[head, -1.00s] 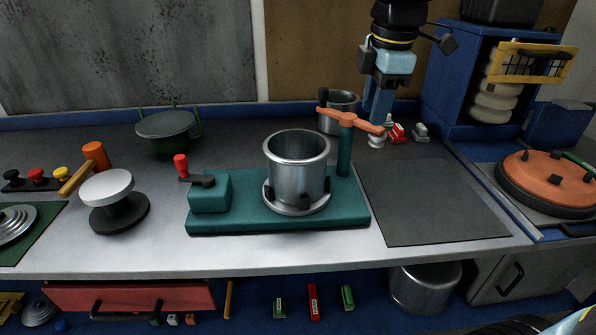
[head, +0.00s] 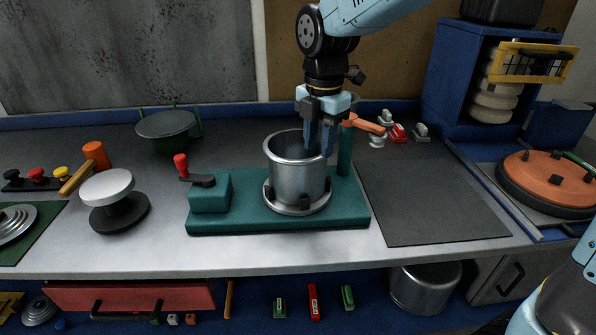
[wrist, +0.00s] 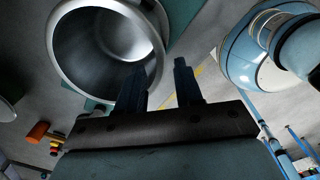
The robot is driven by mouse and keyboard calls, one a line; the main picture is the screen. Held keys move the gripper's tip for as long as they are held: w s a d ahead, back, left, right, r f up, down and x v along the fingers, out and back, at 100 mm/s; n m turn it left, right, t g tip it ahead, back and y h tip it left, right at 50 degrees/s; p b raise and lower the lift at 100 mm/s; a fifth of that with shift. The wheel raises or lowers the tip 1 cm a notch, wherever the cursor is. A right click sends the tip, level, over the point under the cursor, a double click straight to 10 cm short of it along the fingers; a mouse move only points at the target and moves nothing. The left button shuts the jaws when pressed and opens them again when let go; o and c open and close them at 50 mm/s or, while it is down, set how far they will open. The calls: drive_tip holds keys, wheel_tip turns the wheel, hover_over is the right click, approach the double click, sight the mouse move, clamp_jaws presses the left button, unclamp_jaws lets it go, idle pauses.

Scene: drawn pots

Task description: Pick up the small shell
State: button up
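A grey metal shell (head: 297,178), open at the top, stands upright on a round flange on the green fixture (head: 240,215); I cannot tell for sure that it is the small shell. My gripper (head: 319,148) points down at its right rear rim. In the wrist view the shell (wrist: 85,72) shows its hollow inside at upper left. My gripper (wrist: 160,65) is open there, with the left finger over the shell's mouth and the right finger outside the rim. Nothing is held. I cannot tell whether the fingers touch the wall.
An orange handle (head: 368,126) on a green post stands close right of my gripper. A red-knobbed lever (head: 182,166) is on the fixture's left. A dark mat (head: 430,200) lies bare to the right. A larger metal pot (head: 425,287) sits below the bench.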

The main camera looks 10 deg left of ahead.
sight(297, 167)
drive_tip(key=f, duration=0.6)
drive_tip(key=shift+w+a, duration=0.15)
drive_tip(key=shift+a, duration=0.05)
drive_tip(key=shift+c, duration=0.3)
clamp_jaws()
drive_tip(key=shift+r, duration=0.1)
